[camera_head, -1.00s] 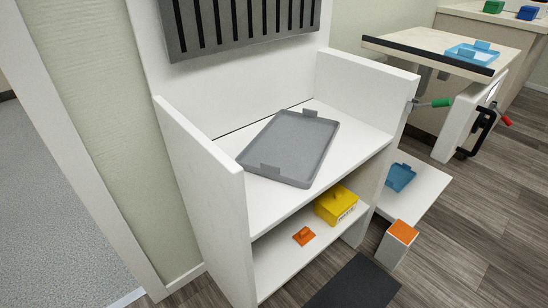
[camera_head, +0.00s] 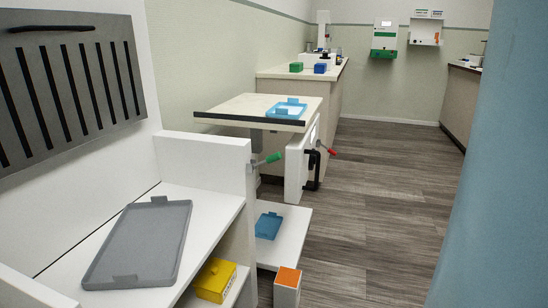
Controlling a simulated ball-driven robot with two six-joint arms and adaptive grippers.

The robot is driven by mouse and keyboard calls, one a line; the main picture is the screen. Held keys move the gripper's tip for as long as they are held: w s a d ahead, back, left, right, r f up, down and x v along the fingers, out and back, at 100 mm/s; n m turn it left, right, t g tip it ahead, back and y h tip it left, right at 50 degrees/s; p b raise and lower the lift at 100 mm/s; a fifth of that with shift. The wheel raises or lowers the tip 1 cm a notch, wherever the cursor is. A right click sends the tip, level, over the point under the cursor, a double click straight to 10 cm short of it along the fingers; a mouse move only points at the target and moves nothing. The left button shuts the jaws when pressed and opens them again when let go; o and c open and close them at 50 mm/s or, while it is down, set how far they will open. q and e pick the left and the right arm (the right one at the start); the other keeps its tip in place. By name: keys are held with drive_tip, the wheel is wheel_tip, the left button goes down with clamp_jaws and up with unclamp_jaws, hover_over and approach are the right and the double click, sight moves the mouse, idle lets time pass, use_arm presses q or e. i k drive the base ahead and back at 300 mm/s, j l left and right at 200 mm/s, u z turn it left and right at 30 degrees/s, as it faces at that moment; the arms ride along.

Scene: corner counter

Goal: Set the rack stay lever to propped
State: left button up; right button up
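A lever with a green grip (camera_head: 267,160) sticks out from the right side wall of the white shelf unit. A second lever with a red tip (camera_head: 331,151) and a black handle (camera_head: 313,165) sit on the white box under the raised counter. No label shows which one is the rack stay lever. A grey slotted rack panel (camera_head: 75,90) is upright against the white back board at the left, with a dark bar along its top. Neither of my grippers is in view.
A grey tray (camera_head: 140,243) lies on the white shelf, with a yellow box (camera_head: 214,280) below. A blue tray (camera_head: 268,226) and an orange-topped block (camera_head: 287,284) are low down. Another blue tray (camera_head: 287,109) sits on the counter. A large blue surface (camera_head: 500,170) fills the right edge. Wooden floor is clear mid-right.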

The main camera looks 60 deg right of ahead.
sight(272, 159)
drive_tip(key=z, duration=1.65)
drive_tip(key=l, duration=0.1)
drive_tip(key=i+l+u, duration=0.3)
drive_tip(key=l+u, duration=0.3)
drive_tip(key=l, duration=0.15)
